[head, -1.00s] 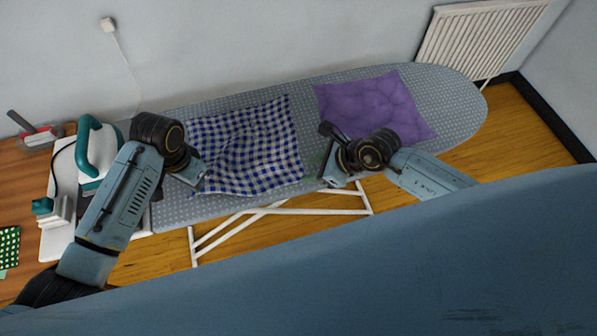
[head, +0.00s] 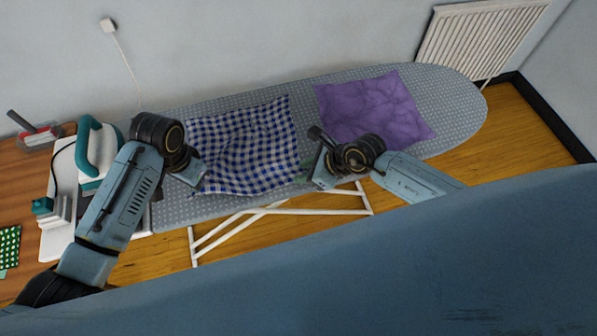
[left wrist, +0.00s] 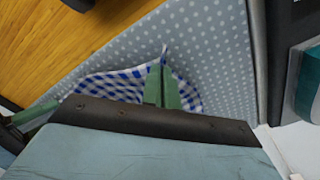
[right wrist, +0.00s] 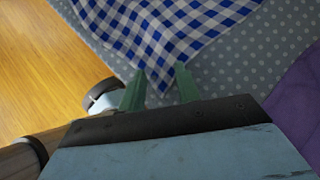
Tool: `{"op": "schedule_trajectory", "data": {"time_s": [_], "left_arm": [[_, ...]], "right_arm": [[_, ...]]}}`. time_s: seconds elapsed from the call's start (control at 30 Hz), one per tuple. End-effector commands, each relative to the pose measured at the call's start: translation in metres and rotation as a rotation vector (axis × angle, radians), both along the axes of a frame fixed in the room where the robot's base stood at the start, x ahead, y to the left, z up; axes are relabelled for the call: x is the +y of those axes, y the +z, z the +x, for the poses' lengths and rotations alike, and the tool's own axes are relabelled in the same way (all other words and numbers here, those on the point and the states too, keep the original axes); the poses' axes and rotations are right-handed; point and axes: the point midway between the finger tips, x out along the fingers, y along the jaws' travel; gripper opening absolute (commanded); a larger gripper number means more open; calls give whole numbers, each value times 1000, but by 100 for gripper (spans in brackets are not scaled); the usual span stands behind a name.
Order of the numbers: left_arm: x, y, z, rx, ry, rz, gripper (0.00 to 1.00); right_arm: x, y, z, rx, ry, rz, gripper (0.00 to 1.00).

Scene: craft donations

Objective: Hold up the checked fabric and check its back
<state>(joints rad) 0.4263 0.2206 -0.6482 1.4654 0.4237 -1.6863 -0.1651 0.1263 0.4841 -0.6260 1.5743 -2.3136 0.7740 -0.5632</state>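The blue-and-white checked fabric (head: 245,145) lies on the ironing board, slightly rumpled. My left gripper (head: 199,188) is at its near left corner. In the left wrist view its green fingers (left wrist: 162,85) are together, with the checked cloth (left wrist: 120,84) around them and a bit of the corner poking out past the tips. My right gripper (head: 304,176) is at the near right corner. In the right wrist view its green fingers (right wrist: 159,86) are apart, and the fabric's pointed corner (right wrist: 160,70) reaches the gap between them. The fabric's back is hidden.
A purple cloth (head: 370,108) lies on the dotted ironing board (head: 450,105), right of the checked fabric. A white and teal iron (head: 95,155) stands at the left beside a wooden table (head: 20,175). A wall and a white radiator (head: 478,42) are behind.

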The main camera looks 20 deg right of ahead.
Motion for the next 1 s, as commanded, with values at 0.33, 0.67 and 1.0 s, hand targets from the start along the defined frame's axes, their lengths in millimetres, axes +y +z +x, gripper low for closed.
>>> {"op": "schedule_trajectory", "data": {"time_s": [0.33, 0.67, 1.0], "left_arm": [[0, 0, 0, 0, 0, 0, 0], [0, 0, 0, 0, 0, 0, 0], [0, 0, 0, 0, 0, 0, 0]], "right_arm": [[-1, -1, -1, 1, 0, -2, 9], [-1, -1, -1, 2, 1, -1, 0], [0, 31, 0, -2, 2, 0, 0]]}}
